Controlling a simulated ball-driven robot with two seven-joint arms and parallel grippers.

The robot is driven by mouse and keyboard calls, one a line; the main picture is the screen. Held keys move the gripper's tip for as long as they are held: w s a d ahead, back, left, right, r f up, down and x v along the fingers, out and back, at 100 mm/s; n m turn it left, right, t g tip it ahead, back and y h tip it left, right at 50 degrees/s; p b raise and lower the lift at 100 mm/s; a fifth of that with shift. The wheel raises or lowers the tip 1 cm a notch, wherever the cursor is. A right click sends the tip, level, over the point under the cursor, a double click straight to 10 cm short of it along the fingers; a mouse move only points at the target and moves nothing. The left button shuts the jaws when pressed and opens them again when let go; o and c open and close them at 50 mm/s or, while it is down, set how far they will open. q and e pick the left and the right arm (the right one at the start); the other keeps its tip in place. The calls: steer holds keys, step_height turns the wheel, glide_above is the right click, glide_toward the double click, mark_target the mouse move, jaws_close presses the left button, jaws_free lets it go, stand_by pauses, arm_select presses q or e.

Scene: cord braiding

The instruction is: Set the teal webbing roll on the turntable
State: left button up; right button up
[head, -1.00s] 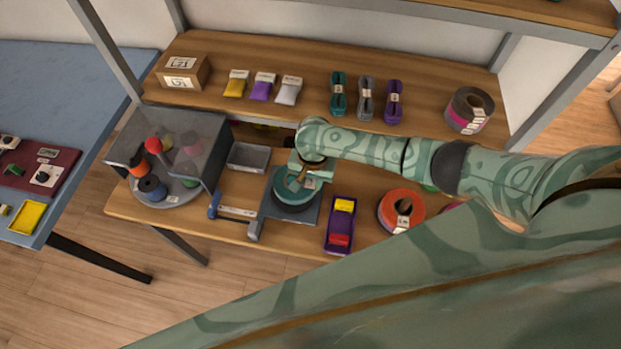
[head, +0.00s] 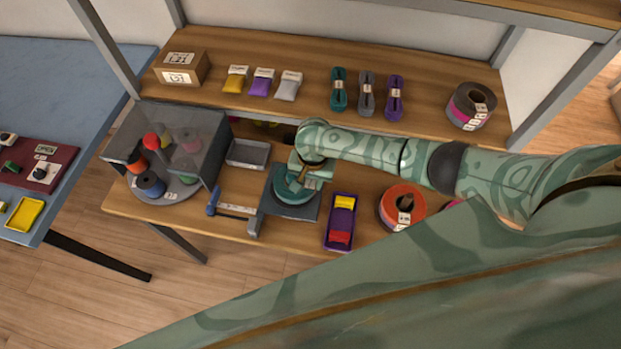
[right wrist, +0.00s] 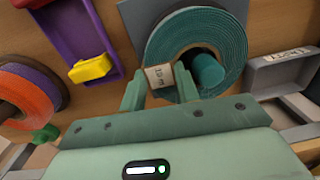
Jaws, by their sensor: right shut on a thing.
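The teal webbing roll (head: 285,195) lies flat on or just above a square grey plate (head: 311,211); the wrist view does not settle which. My right gripper (right wrist: 160,88) is shut on the wall of the teal roll (right wrist: 222,32), over its pale label. A teal post stands within the roll's hole. A round grey disc (head: 172,196), which looks like a turntable, is at the left under a smoky box-shaped cover and carries several spools. My arm hides part of the roll in the head view. My left gripper is not in view.
A grey tray (head: 248,153) and a blue-handled tool (head: 235,209) stand between the disc and the plate. A purple tray (head: 341,222) with yellow and red pieces and an orange roll (head: 391,209) are at the right. The shelf behind holds cords and packets.

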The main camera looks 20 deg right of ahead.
steer(key=shift+f, duration=0.45)
stand_by(0.5)
steer(key=o, duration=1.1)
steer(key=shift+s, duration=0.1)
steer(key=shift+o, duration=0.4)
steer(key=shift+a+r, duration=0.1)
steer(key=shift+a, duration=0.1)
steer(key=shift+c, duration=0.3)
